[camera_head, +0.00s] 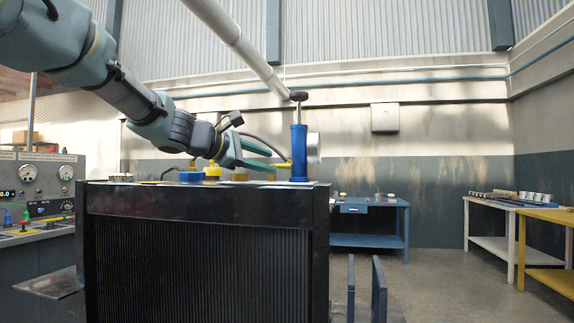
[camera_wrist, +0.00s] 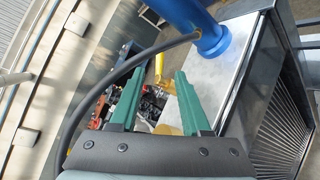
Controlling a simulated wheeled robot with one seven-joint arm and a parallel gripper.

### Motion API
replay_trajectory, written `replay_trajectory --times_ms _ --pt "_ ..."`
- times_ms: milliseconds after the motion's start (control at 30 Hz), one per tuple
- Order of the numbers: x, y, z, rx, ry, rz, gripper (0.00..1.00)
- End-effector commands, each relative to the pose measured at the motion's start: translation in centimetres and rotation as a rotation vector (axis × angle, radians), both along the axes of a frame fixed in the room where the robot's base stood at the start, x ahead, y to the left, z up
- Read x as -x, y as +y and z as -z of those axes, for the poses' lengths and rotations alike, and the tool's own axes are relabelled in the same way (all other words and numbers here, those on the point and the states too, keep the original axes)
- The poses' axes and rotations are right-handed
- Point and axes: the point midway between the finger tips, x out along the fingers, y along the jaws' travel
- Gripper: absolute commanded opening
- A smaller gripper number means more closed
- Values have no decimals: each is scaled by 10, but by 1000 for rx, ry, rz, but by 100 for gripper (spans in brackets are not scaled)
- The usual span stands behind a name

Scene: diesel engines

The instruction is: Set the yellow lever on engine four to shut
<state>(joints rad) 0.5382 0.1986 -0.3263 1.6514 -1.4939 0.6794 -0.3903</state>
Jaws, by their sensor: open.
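A yellow lever-like part (camera_wrist: 159,66) shows between and just beyond my fingertips in the wrist view. A small yellow piece (camera_head: 283,165), perhaps the same part, shows at the fingertips beside the blue upright cylinder (camera_head: 299,152) in the head view. My gripper (camera_wrist: 158,73) has two green fingers, spread apart with nothing clamped between them. In the head view my gripper (camera_head: 271,160) is over the engine top, left of the blue cylinder. I cannot tell whether a finger touches the yellow part. No engine number or shut mark is readable.
A black ribbed radiator (camera_head: 205,255) stands in front. A dark hose (camera_wrist: 110,78) curves past my left finger. A yellow cap (camera_head: 212,173) and blue cap (camera_head: 191,177) sit on top at left. A gauge panel (camera_head: 45,180) is at far left. Floor is open at right before the benches.

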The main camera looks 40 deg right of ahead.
Motion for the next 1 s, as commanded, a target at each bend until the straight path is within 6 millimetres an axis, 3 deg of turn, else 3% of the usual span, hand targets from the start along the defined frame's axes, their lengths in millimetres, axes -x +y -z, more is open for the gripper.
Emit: replay_trajectory --times_ms 200,400,800,1000 --pt "1 -41 6 0 3 3 47" --pt "1 -65 12 0 1 1 47" --pt "1 -72 15 1 0 -1 47" --pt "1 -72 15 0 0 0 26"
